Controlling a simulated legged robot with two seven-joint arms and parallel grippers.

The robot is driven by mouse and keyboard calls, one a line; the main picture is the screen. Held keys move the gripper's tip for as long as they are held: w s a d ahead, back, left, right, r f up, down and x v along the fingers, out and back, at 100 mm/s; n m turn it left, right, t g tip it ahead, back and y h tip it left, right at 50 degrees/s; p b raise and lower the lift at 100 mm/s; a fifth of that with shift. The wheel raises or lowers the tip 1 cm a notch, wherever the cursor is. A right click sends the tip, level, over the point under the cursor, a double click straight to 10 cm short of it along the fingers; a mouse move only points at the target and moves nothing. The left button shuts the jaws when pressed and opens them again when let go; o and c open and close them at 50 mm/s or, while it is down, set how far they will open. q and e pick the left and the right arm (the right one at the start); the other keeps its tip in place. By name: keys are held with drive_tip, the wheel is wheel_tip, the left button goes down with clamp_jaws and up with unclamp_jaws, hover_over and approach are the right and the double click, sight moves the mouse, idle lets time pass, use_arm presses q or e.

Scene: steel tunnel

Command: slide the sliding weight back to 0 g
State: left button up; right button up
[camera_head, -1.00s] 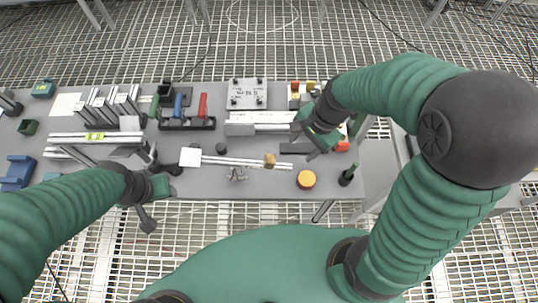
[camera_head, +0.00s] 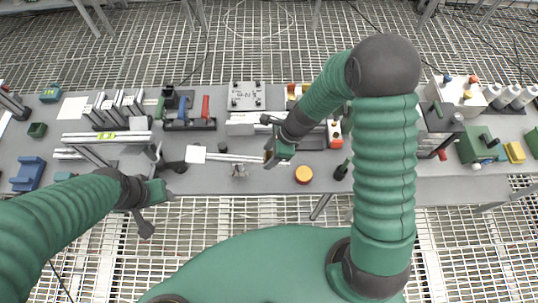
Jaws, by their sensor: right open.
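A thin white beam (camera_head: 235,157) lies along the front middle of the bench, with a white square plate (camera_head: 196,154) at its left end. The small tan sliding weight (camera_head: 267,156) is at the beam's right part, mostly hidden behind my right gripper. My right gripper (camera_head: 272,159) is open and comes down at the weight; whether it touches it I cannot tell. My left gripper (camera_head: 151,210) hangs in front of the bench's front edge, well left of the weight, and its opening is unclear. Scale marks on the beam are too small to read.
An orange round disc (camera_head: 304,174) and a dark upright peg (camera_head: 342,170) stand right of the weight. A small grey metal piece (camera_head: 239,170) lies in front of the beam. A rack with red and blue handles (camera_head: 190,124) stands behind.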

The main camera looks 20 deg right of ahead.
drive_tip(key=shift+w+a+f, duration=0.3)
drive_tip(key=shift+a+f, duration=0.1)
drive_tip(key=shift+f, duration=0.15)
drive_tip(key=shift+d, duration=0.25)
drive_tip(key=shift+s+d, duration=0.15)
drive_tip(key=shift+d, duration=0.1)
drive_tip(key=c, duration=0.9)
clamp_jaws()
drive_tip(key=shift+a, duration=0.25)
drive_tip(key=shift+d, duration=0.1)
